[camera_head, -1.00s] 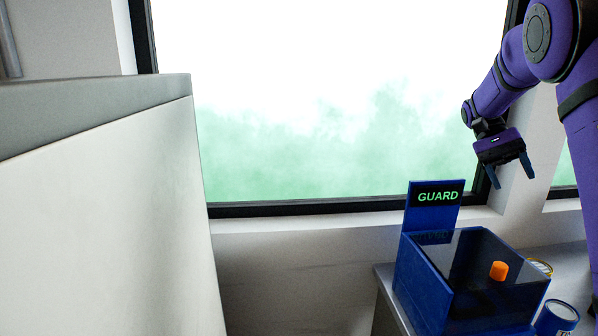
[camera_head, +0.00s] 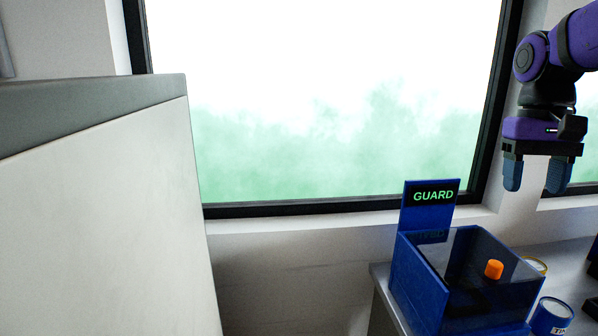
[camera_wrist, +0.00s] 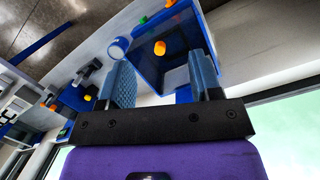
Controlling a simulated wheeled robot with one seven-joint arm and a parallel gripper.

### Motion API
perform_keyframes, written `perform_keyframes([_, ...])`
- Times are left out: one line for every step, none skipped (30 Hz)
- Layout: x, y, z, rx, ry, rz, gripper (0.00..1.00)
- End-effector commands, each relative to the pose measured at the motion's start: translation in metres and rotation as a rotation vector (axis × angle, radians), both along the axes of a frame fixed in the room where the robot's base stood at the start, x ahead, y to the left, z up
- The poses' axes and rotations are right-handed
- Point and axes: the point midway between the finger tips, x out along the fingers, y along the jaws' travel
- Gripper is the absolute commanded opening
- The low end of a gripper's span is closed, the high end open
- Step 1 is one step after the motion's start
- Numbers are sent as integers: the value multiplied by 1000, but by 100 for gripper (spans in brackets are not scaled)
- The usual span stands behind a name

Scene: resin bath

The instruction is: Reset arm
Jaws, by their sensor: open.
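My gripper (camera_head: 538,176) hangs at the upper right of the head view with its two blue fingers pointing down, apart and empty. It is above and to the right of the blue box marked GUARD and touches nothing. In the wrist view the fingers (camera_wrist: 165,82) show spread, with the blue box (camera_wrist: 153,71) beyond them.
The blue GUARD box (camera_head: 420,283) with dark clear walls stands on a bench, an orange piece (camera_head: 494,269) showing through it. A blue-and-white can (camera_head: 551,316) is beside it. A large pale cabinet (camera_head: 100,210) fills the left. A window frame (camera_head: 330,208) runs behind.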

Motion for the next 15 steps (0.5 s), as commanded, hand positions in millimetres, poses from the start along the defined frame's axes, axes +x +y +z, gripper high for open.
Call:
perform_keyframes([-12, 6, 1, 5, -47, 22, 58])
perform_keyframes([-18, 9, 2, 7, -76, 35, 58])
perform_keyframes([-26, 14, 1, 10, -113, 53, 58])
perform_keyframes([-32, 18, 1, 11, -140, 66, 58])
perform_keyframes([-37, 21, 1, 12, -169, 81, 58])
perform_keyframes([-45, 26, 0, 13, -206, 98, 58])
perform_keyframes([-51, 29, -1, 12, -234, 111, 58])
perform_keyframes([-57, 32, -2, 12, -261, 124, 58])
perform_keyframes([-64, 37, -3, 10, -298, 143, 58])
perform_keyframes([-70, 40, -5, 8, -325, 155, 58])
perform_keyframes([-75, 43, -6, 6, -353, 167, 58])
perform_keyframes([-82, 47, -8, 3, -390, 184, 58])
perform_keyframes([-88, 50, -10, 1, -415, 196, 58])
perform_keyframes([-92, 53, -12, -3, -440, 207, 58])
perform_keyframes([-98, 56, -14, -7, -472, 221, 58])
